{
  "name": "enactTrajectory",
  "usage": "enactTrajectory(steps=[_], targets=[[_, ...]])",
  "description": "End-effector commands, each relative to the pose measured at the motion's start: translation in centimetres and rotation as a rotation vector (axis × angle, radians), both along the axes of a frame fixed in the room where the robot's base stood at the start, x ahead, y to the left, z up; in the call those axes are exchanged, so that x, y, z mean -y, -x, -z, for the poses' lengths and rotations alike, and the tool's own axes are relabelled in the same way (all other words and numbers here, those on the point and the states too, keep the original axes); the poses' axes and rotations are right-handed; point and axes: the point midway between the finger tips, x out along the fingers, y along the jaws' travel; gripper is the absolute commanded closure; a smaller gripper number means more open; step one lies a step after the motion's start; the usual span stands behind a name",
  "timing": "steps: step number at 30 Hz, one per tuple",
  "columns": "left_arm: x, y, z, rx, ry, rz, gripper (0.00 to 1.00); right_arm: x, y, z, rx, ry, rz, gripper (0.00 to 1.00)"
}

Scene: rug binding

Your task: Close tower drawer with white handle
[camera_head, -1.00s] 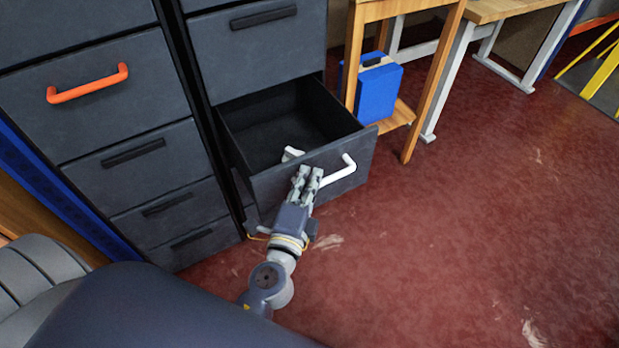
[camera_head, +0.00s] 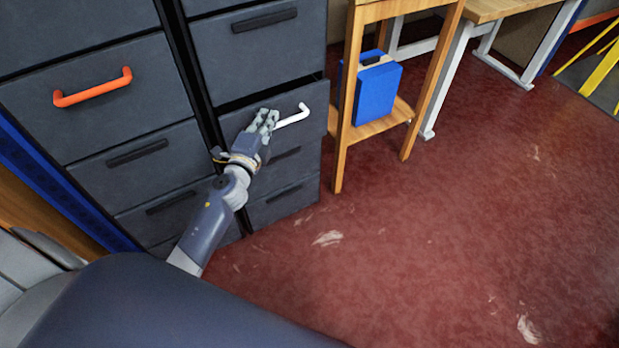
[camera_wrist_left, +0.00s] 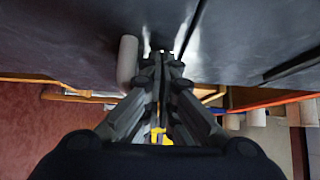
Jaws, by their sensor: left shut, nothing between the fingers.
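The drawer with the white handle (camera_head: 293,118) is in the right-hand dark grey tower in the head view. Whether the fingertips touch the front I cannot tell. My right gripper is not in view.
The left tower has a drawer with an orange handle (camera_head: 92,88). A wooden stand (camera_head: 340,150) holding a blue case (camera_head: 376,92) is close to the right of the tower. The red floor (camera_head: 430,240) in front is clear.

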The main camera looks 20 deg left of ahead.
Motion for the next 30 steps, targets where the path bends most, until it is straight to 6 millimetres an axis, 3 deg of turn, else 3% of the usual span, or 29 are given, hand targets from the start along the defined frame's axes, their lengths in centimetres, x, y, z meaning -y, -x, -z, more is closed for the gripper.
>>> enactTrajectory(steps=[9,30], targets=[[-2.6,-2.1,0.0,0.0,-0.001,0.001,1.0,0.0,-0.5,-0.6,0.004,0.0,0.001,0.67],[-3.2,-2.5,-0.2,0.002,-0.001,-0.004,1.0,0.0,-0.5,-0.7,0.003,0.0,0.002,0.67]])
